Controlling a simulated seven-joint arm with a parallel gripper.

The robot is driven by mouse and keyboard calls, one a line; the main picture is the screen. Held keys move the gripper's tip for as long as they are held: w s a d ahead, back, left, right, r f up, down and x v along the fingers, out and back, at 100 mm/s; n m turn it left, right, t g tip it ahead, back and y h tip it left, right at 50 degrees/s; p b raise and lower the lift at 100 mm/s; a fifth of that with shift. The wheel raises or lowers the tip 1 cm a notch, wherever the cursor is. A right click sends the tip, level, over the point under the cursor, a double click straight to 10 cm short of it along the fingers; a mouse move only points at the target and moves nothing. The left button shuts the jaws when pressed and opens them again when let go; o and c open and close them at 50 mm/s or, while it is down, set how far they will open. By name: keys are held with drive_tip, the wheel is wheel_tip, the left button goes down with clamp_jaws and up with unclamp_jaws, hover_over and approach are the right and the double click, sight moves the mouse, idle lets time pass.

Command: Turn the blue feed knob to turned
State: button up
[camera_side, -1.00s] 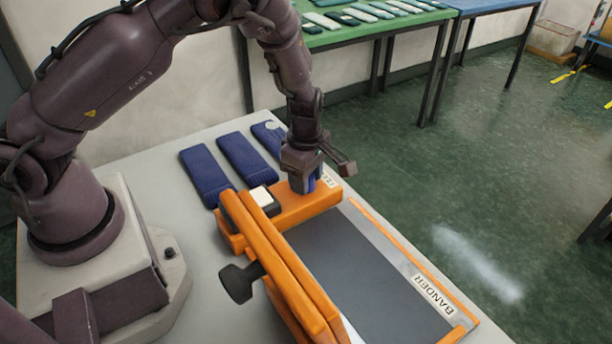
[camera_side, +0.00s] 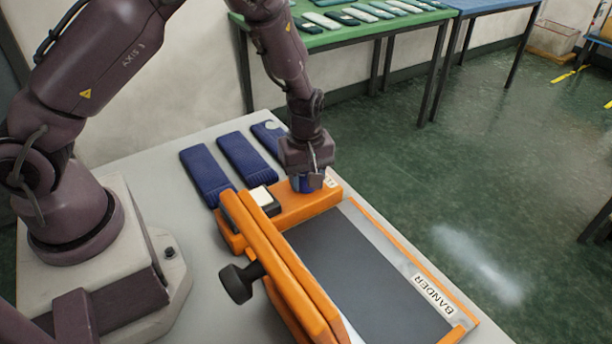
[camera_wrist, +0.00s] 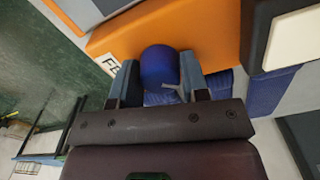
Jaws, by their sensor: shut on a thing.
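The blue feed knob (camera_wrist: 159,66) is a round blue cylinder on the orange block of the bander machine. In the wrist view my gripper (camera_wrist: 160,82) has one finger on each side of it and is shut on it. A pale pointer mark shows near the right finger. In the side view my gripper (camera_side: 306,183) points down at the far right end of the orange block (camera_side: 285,208), and only part of the blue knob (camera_side: 303,184) shows below the fingers. A label beside the knob is partly hidden.
The bander's grey bed (camera_side: 350,265) and orange arms (camera_side: 285,275) lie in front of the block. A white button (camera_side: 261,195) sits left of the knob. Several dark blue knitted pieces (camera_side: 247,160) lie behind on the table. A black side knob (camera_side: 240,281) sticks out left.

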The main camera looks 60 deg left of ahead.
sight(306, 176)
drive_tip(key=m, duration=0.5)
drive_tip(key=shift+m, duration=0.3)
drive_tip(key=m, duration=0.4)
drive_tip(key=shift+m, duration=0.7)
drive_tip(key=o, duration=0.9)
wheel_tip(306, 176, up, 13)
